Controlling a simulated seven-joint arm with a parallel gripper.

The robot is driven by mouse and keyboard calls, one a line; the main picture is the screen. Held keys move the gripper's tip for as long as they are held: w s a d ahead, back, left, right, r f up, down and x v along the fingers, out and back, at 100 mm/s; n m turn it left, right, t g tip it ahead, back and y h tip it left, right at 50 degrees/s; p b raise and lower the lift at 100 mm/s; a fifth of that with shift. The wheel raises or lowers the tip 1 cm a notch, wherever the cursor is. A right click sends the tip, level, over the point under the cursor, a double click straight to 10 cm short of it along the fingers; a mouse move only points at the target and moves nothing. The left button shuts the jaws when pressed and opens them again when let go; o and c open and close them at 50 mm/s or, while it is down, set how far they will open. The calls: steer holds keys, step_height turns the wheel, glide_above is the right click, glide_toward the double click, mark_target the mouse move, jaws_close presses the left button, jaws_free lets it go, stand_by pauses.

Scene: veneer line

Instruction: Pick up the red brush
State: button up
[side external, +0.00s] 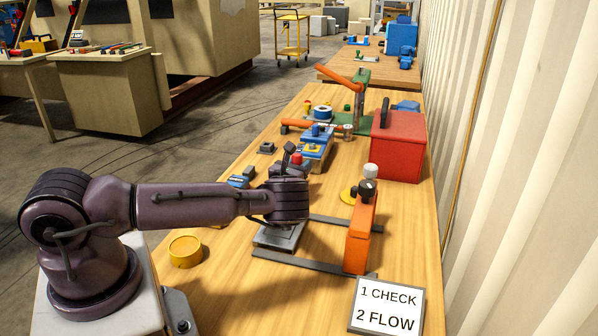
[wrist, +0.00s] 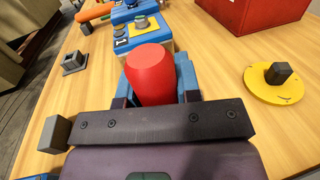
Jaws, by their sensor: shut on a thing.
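The red brush (wrist: 151,72) shows in the wrist view as a thick, round-topped red piece between the blue fingers of my gripper (wrist: 156,92). My gripper is shut on it. Its lower part and any bristles are hidden by the fingers and the wrist. In the side view only a small red tip of the brush (side external: 297,158) shows above my gripper (side external: 289,172). I cannot tell whether the brush touches the table.
A blue fixture (side external: 316,143) stands just beyond my gripper. A red box (side external: 398,146) and an orange upright block (side external: 360,238) stand to the right. A yellow disc with a dark knob (wrist: 268,90) lies right. Bare wood shows at front left, beside a yellow round tin (side external: 185,252).

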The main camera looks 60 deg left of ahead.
step_height(320, 180, up, 3)
steer(key=s+d+r, duration=0.7)
steer(key=s+r, duration=0.3)
steer(key=s, duration=0.2)
steer(key=shift+d, duration=0.15)
stand_by(0.4)
